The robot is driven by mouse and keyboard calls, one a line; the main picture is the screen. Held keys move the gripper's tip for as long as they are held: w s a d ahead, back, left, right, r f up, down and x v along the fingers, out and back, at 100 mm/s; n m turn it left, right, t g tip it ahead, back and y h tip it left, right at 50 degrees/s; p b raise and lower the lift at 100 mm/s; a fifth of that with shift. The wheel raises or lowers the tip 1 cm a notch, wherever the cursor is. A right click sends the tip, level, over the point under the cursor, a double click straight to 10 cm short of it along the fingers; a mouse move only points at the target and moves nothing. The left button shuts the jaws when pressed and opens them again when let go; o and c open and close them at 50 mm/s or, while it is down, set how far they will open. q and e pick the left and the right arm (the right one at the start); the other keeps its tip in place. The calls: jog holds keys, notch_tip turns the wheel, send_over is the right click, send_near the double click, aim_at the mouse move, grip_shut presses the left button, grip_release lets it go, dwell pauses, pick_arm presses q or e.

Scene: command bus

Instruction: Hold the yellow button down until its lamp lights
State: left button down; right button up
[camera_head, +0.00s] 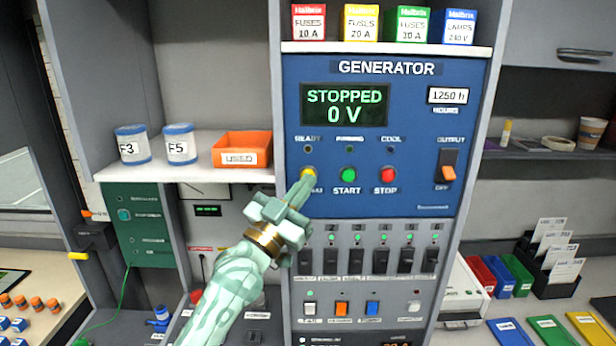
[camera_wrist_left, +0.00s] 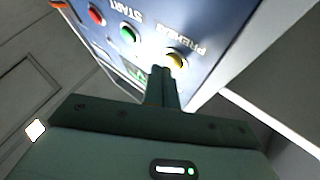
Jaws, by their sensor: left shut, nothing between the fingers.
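The yellow button (camera_head: 308,173) is at the left of the button row on the blue generator panel (camera_head: 420,120). It also shows in the left wrist view (camera_wrist_left: 178,61), by a label reading PREHEAT. The small round lamp (camera_head: 308,149) above it looks dark. My left gripper (camera_head: 304,187) is shut and empty, its fingertips right at the button's lower edge in the head view. In the left wrist view its fingertips (camera_wrist_left: 161,72) are just beside the button. I cannot tell whether they touch it. My right gripper is not in view.
A green START button (camera_head: 348,174) and a red STOP button (camera_head: 388,175) are to the right. The display (camera_head: 345,104) reads STOPPED, 0 V. An orange output switch (camera_head: 447,173) is farther right. A shelf (camera_head: 190,172) with an orange bin (camera_head: 242,149) is at the left.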

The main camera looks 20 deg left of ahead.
pick_arm(q)
jog(key=shift+w+a, duration=0.1)
jog(key=shift+w, duration=0.25)
dwell(0.6)
jog(key=shift+s, duration=0.1)
dwell(5.0)
jog(key=shift+s+d+p, duration=0.2)
jog(key=shift+s+p, duration=0.3)
jog(key=shift+s, duration=0.2)
jog(key=shift+s+d+p, duration=0.25)
jog(key=shift+s+p, duration=0.25)
jog(key=shift+s, duration=0.3)
jog(key=shift+s+d+p, duration=0.25)
jog(key=shift+s+p, duration=0.25)
jog(key=shift+s, duration=0.3)
jog(key=shift+s+d+p, duration=0.25)
jog(key=shift+s+p, duration=0.25)
jog(key=shift+s, duration=0.3)
